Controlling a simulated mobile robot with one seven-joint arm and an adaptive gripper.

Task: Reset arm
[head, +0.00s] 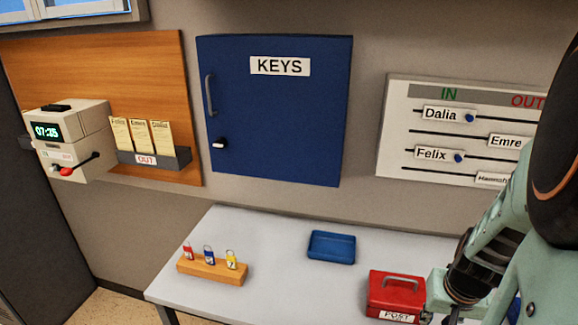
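My gripper (450,302) is at the lower right of the head view, at the end of my pale green and black arm, which comes down along the right edge. It is beside the right end of the red POST box (397,292) and partly overlaps it in the picture. I cannot tell whether they touch. The fingertips are small and partly cut off by the bottom edge, so their opening is unclear. I see nothing held.
A grey table (290,270) holds a wooden block (212,270) with three coloured key tags and a blue tray (331,247). Behind are the closed blue KEYS cabinet (275,120), a time clock (72,140), an OUT card rack (155,158) and an IN/OUT board (400,150), partly hidden by my arm.

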